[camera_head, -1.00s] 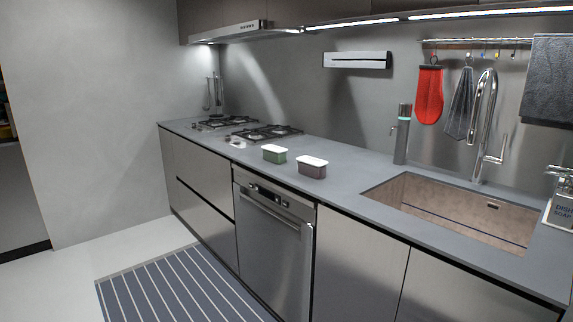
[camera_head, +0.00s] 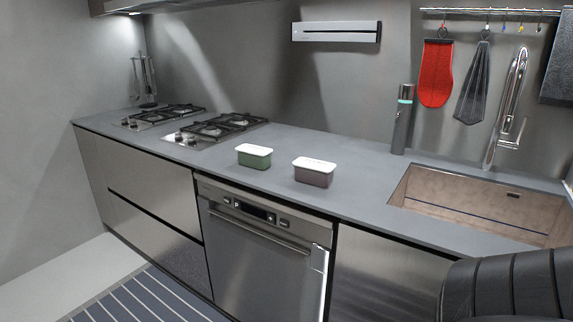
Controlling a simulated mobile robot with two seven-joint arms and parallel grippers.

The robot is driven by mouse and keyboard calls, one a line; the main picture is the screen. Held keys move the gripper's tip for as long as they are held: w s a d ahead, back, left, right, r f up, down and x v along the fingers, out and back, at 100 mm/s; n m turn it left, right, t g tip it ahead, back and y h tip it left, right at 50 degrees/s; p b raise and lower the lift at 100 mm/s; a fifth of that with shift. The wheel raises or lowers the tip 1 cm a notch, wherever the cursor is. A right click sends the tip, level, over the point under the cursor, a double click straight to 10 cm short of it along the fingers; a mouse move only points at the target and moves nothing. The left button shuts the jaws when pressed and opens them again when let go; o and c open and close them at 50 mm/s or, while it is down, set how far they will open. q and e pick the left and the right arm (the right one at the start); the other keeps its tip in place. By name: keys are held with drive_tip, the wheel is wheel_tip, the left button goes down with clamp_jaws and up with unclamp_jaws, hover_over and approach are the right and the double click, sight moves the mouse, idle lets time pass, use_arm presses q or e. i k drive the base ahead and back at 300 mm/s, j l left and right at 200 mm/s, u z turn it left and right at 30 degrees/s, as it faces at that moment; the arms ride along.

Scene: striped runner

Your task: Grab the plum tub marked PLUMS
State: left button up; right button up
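The plum tub (camera_head: 312,177) is a small dark purple box with a white lid. It stands upright on the grey counter (camera_head: 350,195), above the right part of the dishwasher. A green tub (camera_head: 254,160) with a white lid stands to its left, with a small gap between them. No lettering is readable on either tub. Neither of my grippers is in view. A black ribbed part at the bottom right looks like my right arm, and its gripper does not show.
A gas hob (camera_head: 215,128) is at the left of the counter. A sink (camera_head: 480,205) with a tall tap (camera_head: 507,105) is at the right, and a dark bottle (camera_head: 402,120) stands behind. The dishwasher (camera_head: 262,255) is below the tubs. Counter in front of the tubs is clear.

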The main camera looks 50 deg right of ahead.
sight(309, 171)
drive_tip(key=i, duration=1.35)
drive_tip(key=i+z, duration=0.1)
drive_tip(key=z, duration=0.3)
drive_tip(key=i+z, duration=0.15)
drive_tip(key=z, duration=0.3)
drive_tip(key=j+z, duration=0.1)
drive_tip(key=z, duration=1.8)
drive_tip(key=i+j, duration=0.05)
drive_tip(key=j, duration=0.05)
